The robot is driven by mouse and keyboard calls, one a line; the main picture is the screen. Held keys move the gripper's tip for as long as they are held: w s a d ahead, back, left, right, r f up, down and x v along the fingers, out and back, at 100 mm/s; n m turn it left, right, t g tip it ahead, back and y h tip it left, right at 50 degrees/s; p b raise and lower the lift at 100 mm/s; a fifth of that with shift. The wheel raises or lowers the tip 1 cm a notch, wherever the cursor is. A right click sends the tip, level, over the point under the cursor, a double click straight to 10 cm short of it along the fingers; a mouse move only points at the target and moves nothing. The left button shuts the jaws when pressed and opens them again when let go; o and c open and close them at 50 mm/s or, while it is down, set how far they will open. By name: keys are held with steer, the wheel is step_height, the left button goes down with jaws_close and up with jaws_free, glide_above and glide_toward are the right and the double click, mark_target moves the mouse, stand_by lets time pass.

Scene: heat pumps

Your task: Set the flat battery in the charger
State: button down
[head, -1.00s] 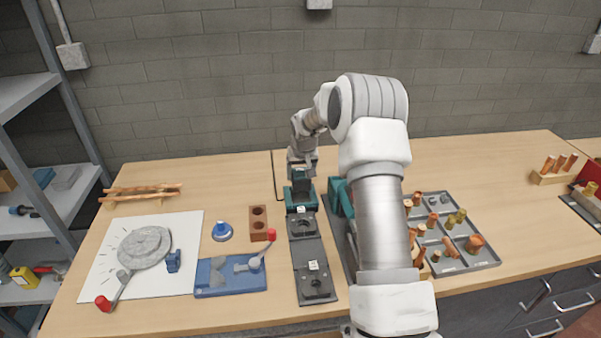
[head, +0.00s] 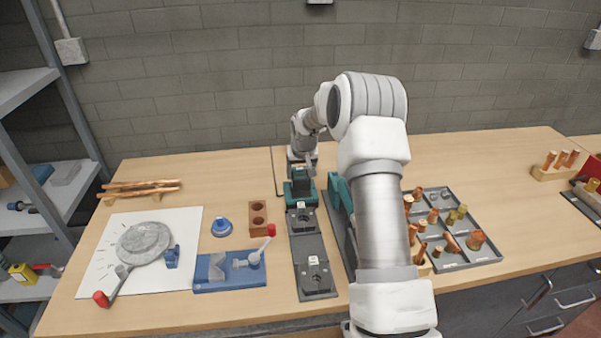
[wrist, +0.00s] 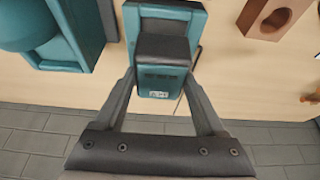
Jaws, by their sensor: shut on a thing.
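The flat battery (wrist: 163,48) is a dark block with a teal, labelled end, held between the two fingers of my gripper (wrist: 163,72) in the wrist view. The teal charger (wrist: 165,14) shows beyond and around it. In the head view, the dark battery (head: 300,174) is at the teal charger (head: 300,190) near the back of the bench, under my gripper (head: 303,165). The battery is over or in the charger. I cannot tell whether it is fully seated, as its underside is hidden.
A larger teal device (head: 341,195) stands close to the right of the charger. Grey fixture plates (head: 313,270) lie in front, and a brown block with two holes (head: 258,217) is to the left. A grey tray of copper fittings (head: 470,250) lies right.

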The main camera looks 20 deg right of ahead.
steer(key=shift+f+b, duration=1.5)
steer(key=shift+f, duration=0.45)
jaws_free()
steer(key=v, duration=1.7)
steer(key=shift+s+r, duration=0.15)
steer(key=shift+r, duration=0.15)
steer(key=s+a+r+n, duration=0.1)
steer(key=s+a+r, duration=0.35)
steer(key=s, duration=0.45)
steer(key=s+a+r, duration=0.4)
steer(key=s+r, duration=0.2)
steer(key=s, duration=0.4)
steer(key=s+a+f, duration=0.1)
steer(key=s+a, duration=0.1)
steer(key=s, duration=0.6)
steer(key=s+a+f+n+t, duration=0.1)
steer(key=s+a, duration=0.1)
steer(key=s, duration=0.7)
steer(key=shift+s+f+y, duration=0.2)
steer(key=shift+f+y, duration=0.1)
steer(key=shift+y, duration=0.1)
